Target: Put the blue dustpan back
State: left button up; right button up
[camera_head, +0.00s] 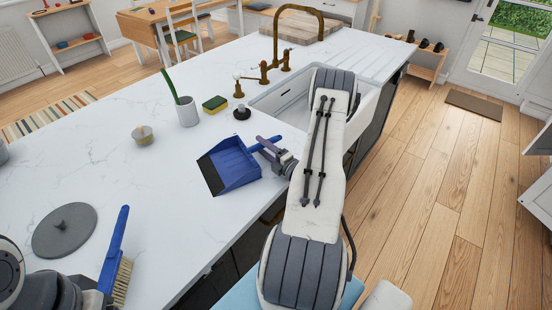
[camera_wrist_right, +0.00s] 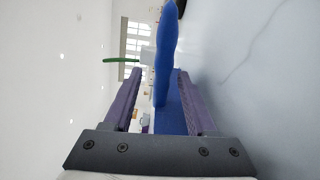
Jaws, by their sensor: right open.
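The blue dustpan (camera_head: 230,166) lies on the white marble worktop, its pan towards the left and its handle (camera_head: 266,144) pointing right, towards the sink. My right gripper (camera_head: 266,147) is at the handle.
A sink (camera_head: 292,97) with a brass tap (camera_head: 277,45) lies behind my right arm. A sponge (camera_head: 215,104), a white cup (camera_head: 187,111) and a small round pot (camera_head: 142,134) stand beyond the dustpan. A grey disc (camera_head: 64,235) lies at left. Wooden floor (camera_head: 440,175) is clear at right.

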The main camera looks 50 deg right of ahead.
jog(key=s, duration=0.2)
jog(key=s+b, duration=0.1)
jog(key=s, duration=0.5)
jog(key=shift+s+a+r+b, duration=0.1)
jog(key=shift+s+a+b, duration=0.15)
jog(key=shift+a+b, duration=0.1)
